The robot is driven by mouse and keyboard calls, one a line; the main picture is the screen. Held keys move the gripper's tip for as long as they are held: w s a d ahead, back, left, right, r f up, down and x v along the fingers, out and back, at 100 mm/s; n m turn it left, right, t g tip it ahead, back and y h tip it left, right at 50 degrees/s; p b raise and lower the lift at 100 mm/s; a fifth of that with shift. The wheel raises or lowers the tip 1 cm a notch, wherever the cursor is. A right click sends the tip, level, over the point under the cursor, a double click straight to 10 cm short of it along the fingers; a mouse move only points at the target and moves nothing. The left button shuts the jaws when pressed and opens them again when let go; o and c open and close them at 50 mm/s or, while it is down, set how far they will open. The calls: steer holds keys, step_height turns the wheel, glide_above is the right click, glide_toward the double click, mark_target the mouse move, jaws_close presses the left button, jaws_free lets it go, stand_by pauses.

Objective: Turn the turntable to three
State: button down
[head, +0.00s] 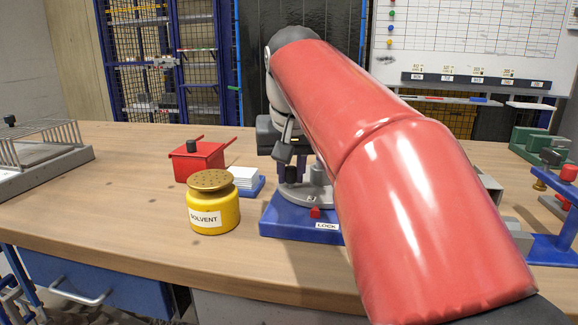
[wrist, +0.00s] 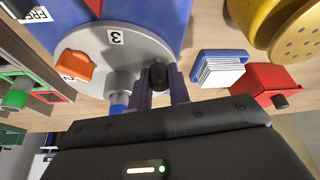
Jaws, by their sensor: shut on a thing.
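The turntable (wrist: 146,49) is a grey disc on a blue base (head: 283,222). It carries a label 3 (wrist: 116,37), a label 2 (wrist: 68,77), an orange block (wrist: 75,64) and a grey cylinder (wrist: 119,84) with a blue end. In the wrist view, the 3 is near the rim, a little right of a red part (wrist: 94,6) on the base. A black knob (wrist: 158,75) stands up near the disc's edge. My gripper (wrist: 160,88) is shut on this knob. In the head view my red arm hides much of the turntable.
A yellow solvent can (head: 213,213), a blue tray of white cards (head: 244,178) and a red box (head: 197,160) stand left of the base. A wire rack (head: 42,150) is at the far left. Green and blue fixtures (head: 535,145) stand at the right. The front left bench is clear.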

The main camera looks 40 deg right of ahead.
steer(key=shift+s+r+n, duration=0.1)
steer(key=shift+s+n, duration=0.2)
steer(key=shift+n, duration=0.1)
steer(key=shift+s+n+y, duration=0.1)
steer(key=shift+n+y, duration=0.2)
stand_by(0.3)
steer(key=c, duration=1.3)
jaws_free()
steer(key=p+v, duration=0.1)
steer(key=v, duration=0.6)
steer(key=shift+s+a+r+p, duration=0.15)
steer(key=shift+s+r+p, duration=0.05)
steer(key=shift+r+p, duration=0.15)
steer(key=shift+f, duration=0.1)
